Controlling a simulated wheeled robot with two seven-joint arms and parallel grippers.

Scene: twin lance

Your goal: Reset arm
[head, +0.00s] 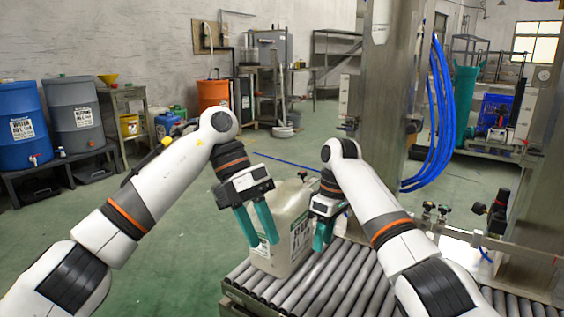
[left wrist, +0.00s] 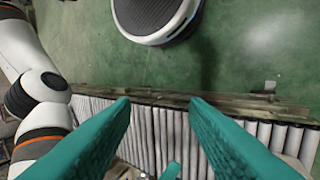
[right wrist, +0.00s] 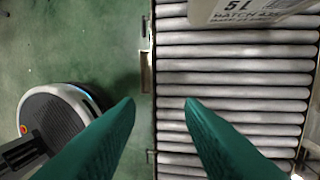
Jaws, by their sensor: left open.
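A pale translucent jug (head: 288,238) with a printed label stands upright on the roller conveyor (head: 262,291) in the head view. Part of it shows at the top of the right wrist view (right wrist: 255,10). My left gripper (head: 262,240) has its teal fingers apart and overlaps the jug's left side in the head view. In the left wrist view nothing is between its fingers (left wrist: 160,108). My right gripper (head: 321,244) is at the jug's right side, fingers pointing down. Its fingers are apart and empty in the right wrist view (right wrist: 160,105), above the rollers. Contact with the jug cannot be told.
A steel column (head: 385,100) with blue hoses (head: 441,110) rises behind the conveyor to the right. Blue and grey drums (head: 72,117) stand on a low rack at the left. An orange drum (head: 213,95) stands at the back. The green floor (head: 165,235) is open left of the conveyor.

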